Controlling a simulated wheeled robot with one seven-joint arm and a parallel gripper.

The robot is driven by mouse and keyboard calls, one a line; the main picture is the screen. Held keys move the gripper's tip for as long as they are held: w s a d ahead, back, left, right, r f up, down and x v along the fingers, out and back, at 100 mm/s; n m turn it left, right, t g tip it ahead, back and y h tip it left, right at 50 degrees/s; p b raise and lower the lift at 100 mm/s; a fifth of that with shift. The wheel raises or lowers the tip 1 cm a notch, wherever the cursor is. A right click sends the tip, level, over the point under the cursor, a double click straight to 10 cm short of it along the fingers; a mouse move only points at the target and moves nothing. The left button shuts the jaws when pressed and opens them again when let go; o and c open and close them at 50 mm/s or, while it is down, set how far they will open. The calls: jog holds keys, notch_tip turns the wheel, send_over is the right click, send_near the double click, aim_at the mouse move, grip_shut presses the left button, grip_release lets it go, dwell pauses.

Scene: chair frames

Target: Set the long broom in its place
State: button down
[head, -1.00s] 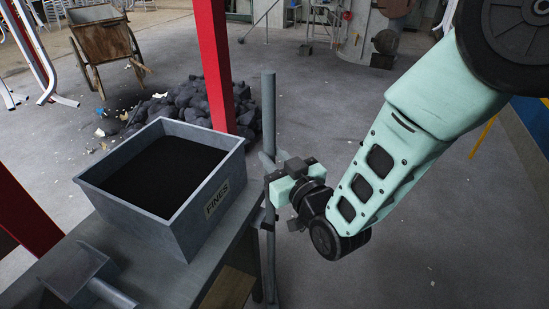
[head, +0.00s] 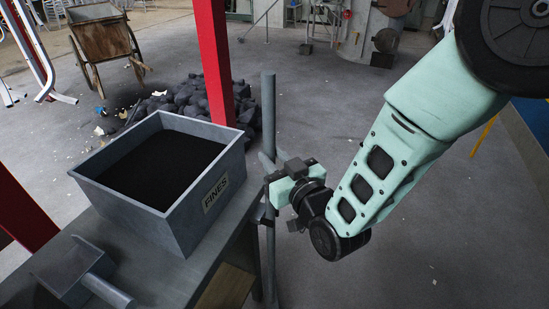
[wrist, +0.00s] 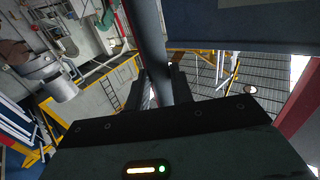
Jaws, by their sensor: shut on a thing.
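The long broom shows as a tall grey pole (head: 268,115), standing nearly upright beside the right edge of the workbench. My gripper (head: 271,176) is shut around the pole, below its upper end and about level with the bin. In the wrist view the pole (wrist: 149,45) runs down between my two fingers (wrist: 161,90). A small dark bracket (head: 259,213) sticks out from the bench edge by the pole. I cannot tell whether the pole sits in it or only passes beside it. The broom's lower end is out of view.
A grey bin of black fines (head: 212,198) stands on the workbench (head: 200,262). A grey scoop (head: 72,275) lies at the front left. A red post (head: 213,60), a heap of dark lumps (head: 190,97) and a wooden cart (head: 103,40) stand behind. Floor to the right is clear.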

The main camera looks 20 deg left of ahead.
jog(key=shift+f, duration=0.2)
jog(key=c, duration=1.1)
grip_release()
jog(key=shift+c, duration=0.2)
jog(key=p+v, duration=0.3)
jog(key=v, duration=1.4)
jog(key=shift+d+p, duration=0.2)
jog(key=shift+p, duration=0.2)
jog(key=shift+s, duration=0.15)
